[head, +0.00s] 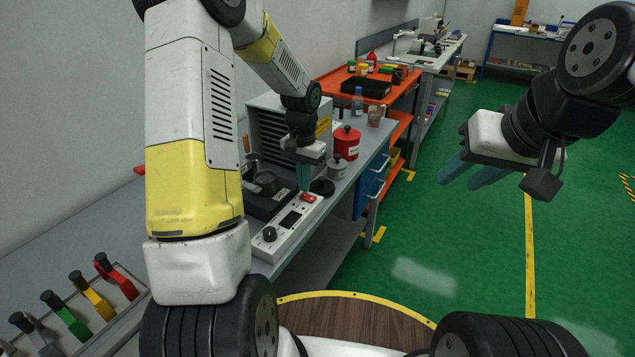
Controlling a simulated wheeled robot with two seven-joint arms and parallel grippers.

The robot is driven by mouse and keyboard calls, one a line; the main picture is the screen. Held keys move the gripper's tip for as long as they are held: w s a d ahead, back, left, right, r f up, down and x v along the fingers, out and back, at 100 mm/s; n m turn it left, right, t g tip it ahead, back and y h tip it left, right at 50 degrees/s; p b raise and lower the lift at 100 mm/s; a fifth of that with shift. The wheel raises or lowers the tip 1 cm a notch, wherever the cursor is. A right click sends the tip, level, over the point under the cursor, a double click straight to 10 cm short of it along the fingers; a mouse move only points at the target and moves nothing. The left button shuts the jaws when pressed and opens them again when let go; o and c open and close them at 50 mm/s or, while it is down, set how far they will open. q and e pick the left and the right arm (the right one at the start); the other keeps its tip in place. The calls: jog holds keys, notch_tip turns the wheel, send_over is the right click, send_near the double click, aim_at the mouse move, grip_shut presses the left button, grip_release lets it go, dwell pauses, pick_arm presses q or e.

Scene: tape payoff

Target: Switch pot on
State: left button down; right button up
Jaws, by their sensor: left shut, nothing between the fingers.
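A dark pot unit (270,203) with a round well (265,181) stands on the grey bench. Along its front lies a white control panel (286,228) with a red switch (308,197), a dark display and a black knob (269,234). My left gripper (305,188) points down with its teal fingers shut and empty, tips right at the red switch. I cannot tell whether they touch it, nor the switch's position. My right gripper (467,177) is open and empty, held over the green floor, far from the bench.
A red canister (346,143), a small grey lidded can (337,167) and a black round disc (322,187) stand close beside the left gripper. A grey louvred box (275,125) is behind. Several coloured-handled tools (118,278) sit at lower left. Floor at right is free.

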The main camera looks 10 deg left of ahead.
aim_at(304, 195)
pick_arm(q)
jog(key=shift+f, duration=0.9)
dwell(0.8)
jog(key=shift+r, duration=3.5)
jog(key=s+r+n+t, duration=0.1)
jog(key=s+r+t, duration=0.2)
jog(key=s+r, duration=0.75)
jog(key=s+d+r+n+t+h, duration=0.1)
jog(key=s+r, duration=0.2)
jog(key=s, duration=0.4)
jog(key=s+d+r+n+t+h, duration=0.1)
jog(key=s+r+t, duration=0.1)
jog(key=s+r, duration=0.2)
jog(key=s, duration=0.2)
jog(key=shift+s, duration=0.4)
jog(key=shift+d, duration=0.1)
